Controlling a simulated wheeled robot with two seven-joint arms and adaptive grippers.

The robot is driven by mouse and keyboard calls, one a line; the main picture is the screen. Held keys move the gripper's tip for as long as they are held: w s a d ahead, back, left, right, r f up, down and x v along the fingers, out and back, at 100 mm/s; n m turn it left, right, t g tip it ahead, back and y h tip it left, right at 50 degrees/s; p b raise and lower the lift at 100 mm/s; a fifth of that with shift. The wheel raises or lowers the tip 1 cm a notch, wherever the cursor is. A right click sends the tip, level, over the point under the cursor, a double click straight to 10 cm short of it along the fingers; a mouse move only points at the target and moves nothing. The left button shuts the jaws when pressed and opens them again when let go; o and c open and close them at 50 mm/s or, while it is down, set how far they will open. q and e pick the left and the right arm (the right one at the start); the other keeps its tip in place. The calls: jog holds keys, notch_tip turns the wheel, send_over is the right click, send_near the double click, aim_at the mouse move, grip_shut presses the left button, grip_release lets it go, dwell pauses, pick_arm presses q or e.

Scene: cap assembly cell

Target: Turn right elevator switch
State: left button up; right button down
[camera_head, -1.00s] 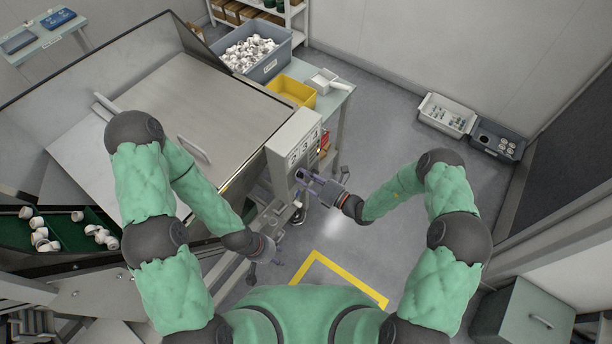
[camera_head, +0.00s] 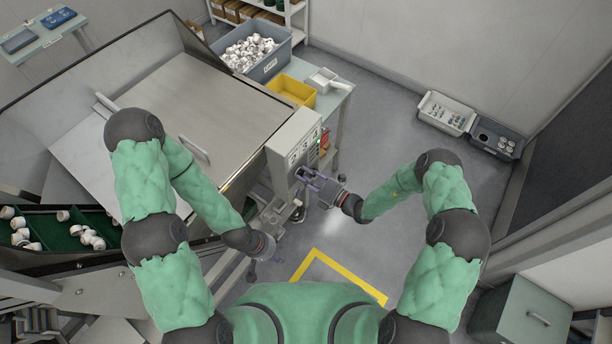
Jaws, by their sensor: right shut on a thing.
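The control box (camera_head: 293,146) stands upright at the right front corner of the machine, with switches on its front face. My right gripper (camera_head: 306,176) is at the lower part of that face, its fingers shut on a switch there. The switch itself is small and mostly hidden by the fingers, so its angle cannot be told. My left gripper (camera_head: 252,270) hangs low below the machine's front edge, apart from the control box. Its fingers are too small and dark to tell whether they are open or shut.
The machine's metal lid (camera_head: 200,100) fills the upper left. A green conveyor (camera_head: 62,238) with white caps runs at the left. A grey bin (camera_head: 262,62) of caps and a yellow bin (camera_head: 291,90) stand behind the control box.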

jog(key=shift+s+a+f, duration=0.1)
jog(key=shift+s+f, duration=0.05)
jog(key=shift+f, duration=0.05)
jog(key=c, duration=1.1)
grip_release()
jog(key=shift+o, duration=0.6)
jog(key=shift+r, duration=0.1)
jog(key=v, duration=1.2)
